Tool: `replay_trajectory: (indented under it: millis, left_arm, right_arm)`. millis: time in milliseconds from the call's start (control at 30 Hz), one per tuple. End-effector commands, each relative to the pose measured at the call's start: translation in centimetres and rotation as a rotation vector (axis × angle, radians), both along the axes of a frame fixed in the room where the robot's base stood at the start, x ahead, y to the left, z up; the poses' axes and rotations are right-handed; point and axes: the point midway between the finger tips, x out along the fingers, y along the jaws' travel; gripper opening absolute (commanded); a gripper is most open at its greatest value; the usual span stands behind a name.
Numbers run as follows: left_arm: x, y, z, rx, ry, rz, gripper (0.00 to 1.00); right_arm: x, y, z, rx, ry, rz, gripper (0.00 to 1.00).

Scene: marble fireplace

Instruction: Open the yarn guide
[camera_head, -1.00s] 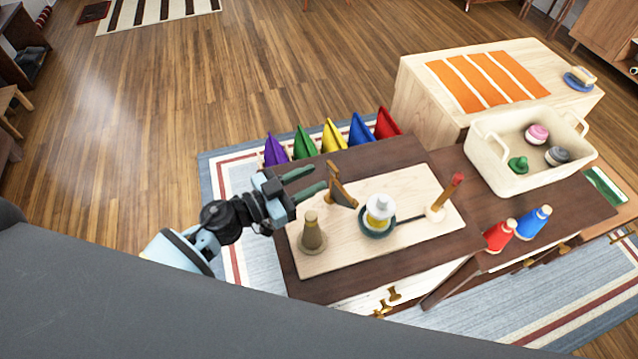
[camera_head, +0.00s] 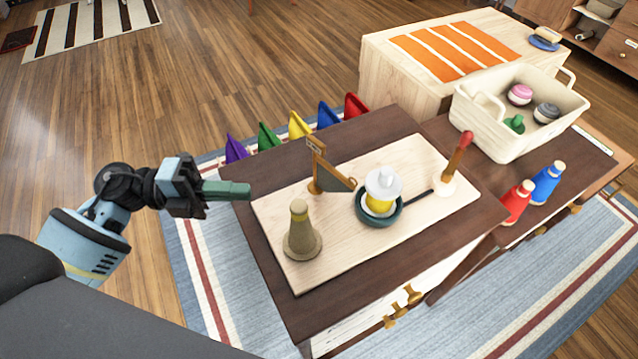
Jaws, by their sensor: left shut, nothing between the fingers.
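What looks like the yarn guide (camera_head: 318,165) is a wooden post with a slanted arm and a grey triangular panel. It stands upright on a pale wooden board (camera_head: 285,255) on the dark table. On the same board are a brown cone on a round base (camera_head: 300,228), a yellow spool with a white top (camera_head: 381,190) in a dark green dish, and a red-tipped stick (camera_head: 460,152) on a white base, with a dark bar towards the dish. My left gripper (camera_head: 247,190) is shut and empty at the board's left edge, apart from the guide. My right gripper is out of view.
A cream bin (camera_head: 480,118) with spools, a red bottle (camera_head: 516,202) and a blue bottle (camera_head: 547,183) stand on the right.

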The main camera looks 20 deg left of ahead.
Motion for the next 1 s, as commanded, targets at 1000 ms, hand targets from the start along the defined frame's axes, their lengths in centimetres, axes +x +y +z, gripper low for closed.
replay_trajectory:
  millis: [1000]
  left_arm:
    - [5.1,-11.2,0.1,-0.003,0.0,0.001,0.0]
  right_arm:
    - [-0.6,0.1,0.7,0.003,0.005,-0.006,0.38]
